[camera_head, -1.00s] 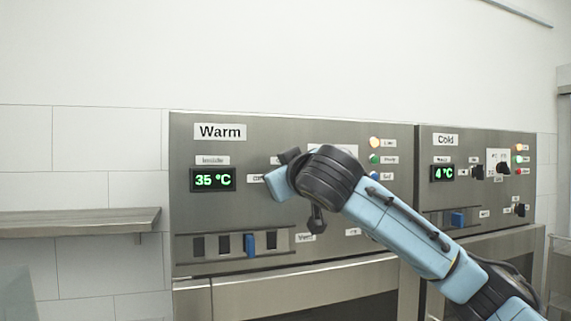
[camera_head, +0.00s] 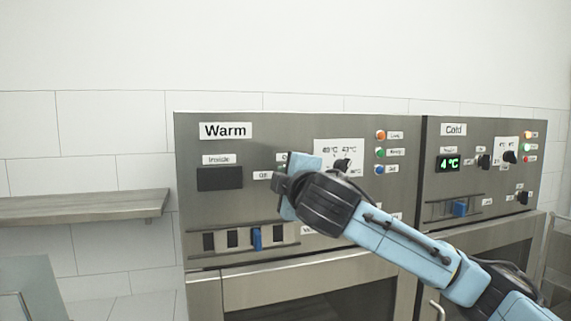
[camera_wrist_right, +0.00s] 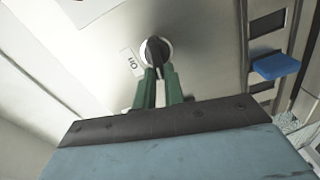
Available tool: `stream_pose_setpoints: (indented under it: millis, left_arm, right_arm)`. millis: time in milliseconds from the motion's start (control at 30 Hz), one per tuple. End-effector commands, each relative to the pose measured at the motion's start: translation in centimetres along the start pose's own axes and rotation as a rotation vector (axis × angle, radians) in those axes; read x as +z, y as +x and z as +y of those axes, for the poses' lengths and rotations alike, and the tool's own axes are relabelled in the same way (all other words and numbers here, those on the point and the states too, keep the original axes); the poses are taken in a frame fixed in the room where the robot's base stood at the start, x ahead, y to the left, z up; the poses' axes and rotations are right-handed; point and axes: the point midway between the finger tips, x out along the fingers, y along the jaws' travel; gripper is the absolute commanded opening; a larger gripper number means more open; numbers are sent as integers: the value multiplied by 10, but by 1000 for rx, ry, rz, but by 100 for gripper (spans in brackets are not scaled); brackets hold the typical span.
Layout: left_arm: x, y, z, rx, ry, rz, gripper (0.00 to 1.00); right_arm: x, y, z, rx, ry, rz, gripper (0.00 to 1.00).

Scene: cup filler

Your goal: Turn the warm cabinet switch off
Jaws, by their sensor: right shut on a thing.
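The warm cabinet panel (camera_head: 205,147) carries the label "Warm" (camera_head: 225,131). Its inside display (camera_head: 219,178) is dark. The switch is a black knob (camera_wrist_right: 154,49) on a pale round base in the right wrist view, beside an "On" label (camera_wrist_right: 130,62). My right gripper's green fingers (camera_wrist_right: 159,78) are shut on this switch knob. In the head view my right wrist (camera_head: 300,192) hides the knob; an "Off" label (camera_head: 262,175) shows to its left. My left gripper is not in view.
A black dial (camera_head: 342,166) with temperature marks and several indicator lights (camera_head: 380,152) sit right of my wrist. A blue slider (camera_head: 256,238) is below. The cold panel (camera_head: 440,195) stands at the right, its display (camera_head: 447,163) lit. A shelf (camera_head: 80,206) is at the left.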

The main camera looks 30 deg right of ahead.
Motion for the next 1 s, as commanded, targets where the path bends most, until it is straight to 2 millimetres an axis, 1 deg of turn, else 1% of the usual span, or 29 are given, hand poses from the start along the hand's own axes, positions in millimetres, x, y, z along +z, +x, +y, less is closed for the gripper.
stream_pose_setpoints:
  millis: [33,100,400,967,1000]
  left_arm:
    - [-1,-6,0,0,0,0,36]
    - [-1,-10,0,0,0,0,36]
    - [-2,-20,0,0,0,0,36]
    - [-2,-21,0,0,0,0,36]
    - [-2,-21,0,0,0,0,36]
  right_arm:
    - [-1,0,1,-2,-33,0,0]
    - [0,0,0,-2,-75,0,0]
    - [0,0,-3,-1,-190,2,0]
    - [0,0,-5,-1,-218,2,0]
    - [0,0,-5,-1,-218,2,15]
